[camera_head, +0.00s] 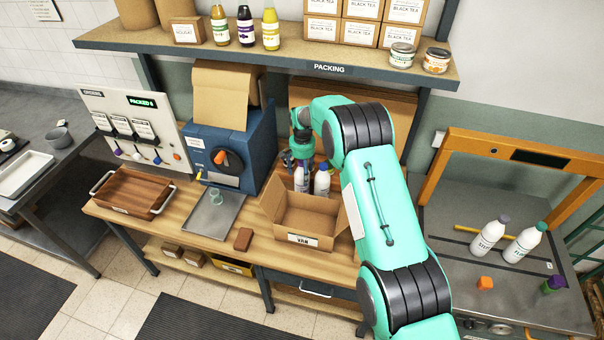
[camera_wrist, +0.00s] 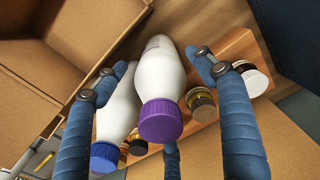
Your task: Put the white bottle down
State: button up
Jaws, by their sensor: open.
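A white bottle with a purple cap (camera_wrist: 160,95) is between the spread blue fingers of my gripper (camera_wrist: 155,68) in the wrist view. A second white bottle with a blue-violet cap (camera_wrist: 117,110) is close beside it on the left, near the left finger. In the head view my gripper (camera_head: 297,157) is low behind the open carton, over a white bottle (camera_head: 301,178); another white bottle (camera_head: 322,183) is just to its right. My gripper is open, with a gap beside the purple-capped bottle. The bottles' bases are hidden in the head view.
The open cardboard carton (camera_head: 303,222) is in front of the bottles. Small jars (camera_wrist: 202,104) are close on the right in the wrist view. A blue machine (camera_head: 235,148) is to the left.

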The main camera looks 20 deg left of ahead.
aim_at(302, 161)
notch_tip(302, 161, up, 12)
jog(key=shift+b, duration=0.4)
jog(key=shift+r, duration=0.15)
dwell(0.8)
